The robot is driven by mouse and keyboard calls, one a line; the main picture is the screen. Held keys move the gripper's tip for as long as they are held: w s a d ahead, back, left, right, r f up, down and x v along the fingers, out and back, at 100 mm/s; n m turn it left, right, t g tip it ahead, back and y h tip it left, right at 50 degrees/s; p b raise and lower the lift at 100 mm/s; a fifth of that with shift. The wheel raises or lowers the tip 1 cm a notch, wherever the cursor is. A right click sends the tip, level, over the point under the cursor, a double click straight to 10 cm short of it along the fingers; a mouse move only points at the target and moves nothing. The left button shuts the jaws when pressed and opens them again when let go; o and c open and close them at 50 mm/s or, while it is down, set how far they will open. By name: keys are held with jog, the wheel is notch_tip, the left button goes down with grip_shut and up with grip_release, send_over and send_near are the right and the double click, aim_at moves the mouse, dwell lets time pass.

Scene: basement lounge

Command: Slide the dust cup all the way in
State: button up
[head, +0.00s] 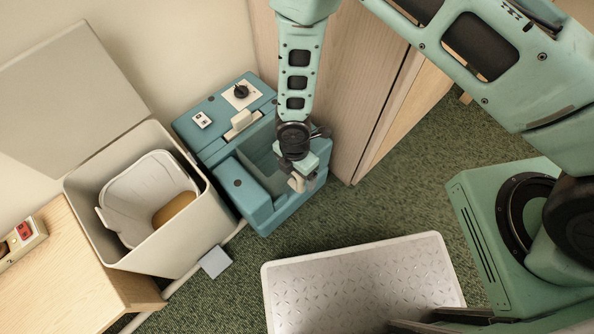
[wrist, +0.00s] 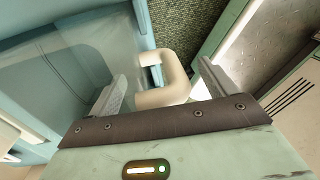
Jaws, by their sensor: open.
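The teal machine (head: 208,140) stands on the carpet against the wall, with a knob and a small switch panel on top. Its dust cup (wrist: 88,65) looks like a clear, see-through bin in the wrist view. A cream, bracket-shaped handle (wrist: 178,75) stands out from the cup's side. My gripper (head: 298,180) is at the machine's right side, in front of the handle. In the wrist view my gripper (wrist: 163,72) is open, with one finger on each side of the handle and gaps showing. How far the cup sits out of the machine is hard to tell.
An open cream bin (head: 180,235) holding a white liner and something tan stands left of the machine. A wooden cabinet (head: 335,110) rises close behind my arm. A metal tread-plate platform (head: 360,285) lies in front. Green carpet (head: 415,185) is free between.

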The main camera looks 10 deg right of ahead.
notch_tip(320, 180, up, 17)
jog(key=w+p, duration=0.2)
jog(key=p, duration=0.3)
jog(key=shift+a+r, duration=0.15)
jog(key=shift+a, duration=0.05)
